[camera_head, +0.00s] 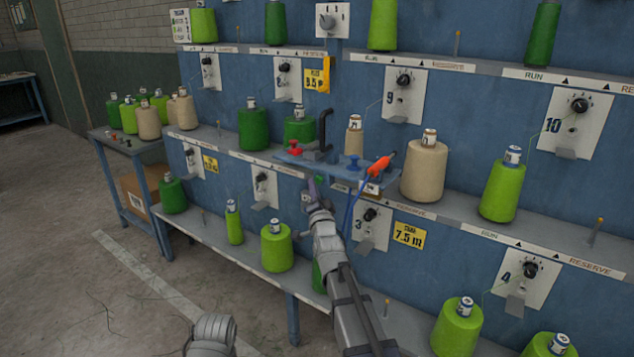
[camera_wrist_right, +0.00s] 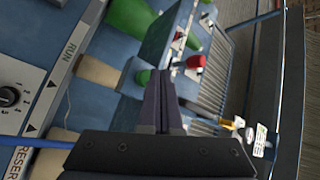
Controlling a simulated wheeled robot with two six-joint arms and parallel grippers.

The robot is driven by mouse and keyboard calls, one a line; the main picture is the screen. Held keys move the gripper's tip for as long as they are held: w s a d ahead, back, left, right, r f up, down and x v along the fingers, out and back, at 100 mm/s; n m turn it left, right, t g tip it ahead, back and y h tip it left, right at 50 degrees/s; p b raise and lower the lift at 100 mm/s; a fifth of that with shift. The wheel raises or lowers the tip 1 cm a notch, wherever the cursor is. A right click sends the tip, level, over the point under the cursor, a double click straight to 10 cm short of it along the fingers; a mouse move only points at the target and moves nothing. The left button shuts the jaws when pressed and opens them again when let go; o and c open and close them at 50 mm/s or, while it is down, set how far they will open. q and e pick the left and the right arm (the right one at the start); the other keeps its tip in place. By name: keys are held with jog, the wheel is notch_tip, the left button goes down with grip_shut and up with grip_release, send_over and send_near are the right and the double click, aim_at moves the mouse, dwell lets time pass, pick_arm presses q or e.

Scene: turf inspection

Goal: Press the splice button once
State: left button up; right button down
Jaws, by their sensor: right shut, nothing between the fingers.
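A blue splicer carriage (camera_head: 325,167) with a black handle (camera_head: 325,130) hangs in front of the shelf wall. It carries a red button (camera_head: 294,147) and a blue button (camera_head: 352,162). A small green part (camera_head: 319,178) shows at its lower front edge. No readable label tells me which is the splice button. My right gripper (camera_head: 314,188) is shut and empty, its tip just below the carriage's front edge. In the right wrist view its closed fingers (camera_wrist_right: 160,88) point at the carriage (camera_wrist_right: 165,38), with the red button (camera_wrist_right: 195,62) right of the tips. Contact cannot be told.
An orange-handled tool (camera_head: 380,165) with a blue cable sits at the carriage's right end. Green and beige yarn cones, such as a beige one (camera_head: 424,172), stand along the shelves. A side table (camera_head: 130,145) with more cones is at the left. The floor at left is open.

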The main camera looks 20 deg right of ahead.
jog(key=shift+s+a, duration=0.15)
jog(key=s+a, duration=0.1)
jog(key=a, duration=0.1)
jog(key=s+a, duration=0.2)
dwell(0.6)
dwell(0.7)
